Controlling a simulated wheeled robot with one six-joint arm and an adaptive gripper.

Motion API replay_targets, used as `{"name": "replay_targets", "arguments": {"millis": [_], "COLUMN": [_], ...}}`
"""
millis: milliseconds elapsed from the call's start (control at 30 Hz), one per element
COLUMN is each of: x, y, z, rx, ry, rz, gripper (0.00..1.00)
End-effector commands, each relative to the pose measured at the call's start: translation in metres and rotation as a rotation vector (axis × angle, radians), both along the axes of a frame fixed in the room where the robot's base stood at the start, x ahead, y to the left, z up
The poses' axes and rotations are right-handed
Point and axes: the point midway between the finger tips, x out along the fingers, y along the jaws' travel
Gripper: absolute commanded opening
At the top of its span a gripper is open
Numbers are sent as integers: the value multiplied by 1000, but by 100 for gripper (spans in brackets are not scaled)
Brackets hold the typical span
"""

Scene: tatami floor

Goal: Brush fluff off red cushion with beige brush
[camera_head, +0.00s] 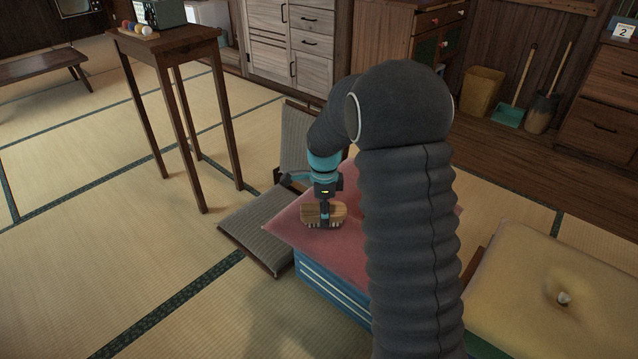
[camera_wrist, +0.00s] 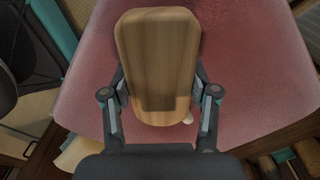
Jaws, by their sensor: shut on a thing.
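The red cushion (camera_head: 293,229) lies flat on a blue stack in the head view, partly hidden behind my arm. It fills much of the wrist view (camera_wrist: 255,75). The beige brush (camera_head: 312,212) has a wooden back and pale bristles pointing down at the cushion. My gripper (camera_head: 325,210) is shut on the brush, with a finger on each side of its wooden back in the wrist view (camera_wrist: 160,98). I cannot tell whether the bristles touch the cloth. A small whitish bit, perhaps fluff (camera_wrist: 188,118), shows beside the brush's lower end. A darker patch of cloth shows at the brush's upper right.
A blue box-like stack (camera_head: 325,287) supports the cushion. A grey legless chair (camera_head: 262,222) stands close behind and left. A yellow cushion (camera_head: 520,290) lies at the right. A tall wooden stand (camera_head: 165,45) is at upper left. Tatami at the left front is clear.

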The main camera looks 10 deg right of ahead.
Motion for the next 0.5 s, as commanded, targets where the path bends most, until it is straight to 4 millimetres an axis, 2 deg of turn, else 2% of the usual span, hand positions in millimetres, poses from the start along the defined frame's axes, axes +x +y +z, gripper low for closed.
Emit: {"name": "replay_targets", "arguments": {"millis": [67, 167, 500], "x": [0, 1, 0], "y": [0, 0, -1], "z": [7, 33, 60], "rx": [0, 0, 0], "ry": [1, -5, -2], "rz": [-1, -2, -3], "gripper": [27, 27, 27]}}
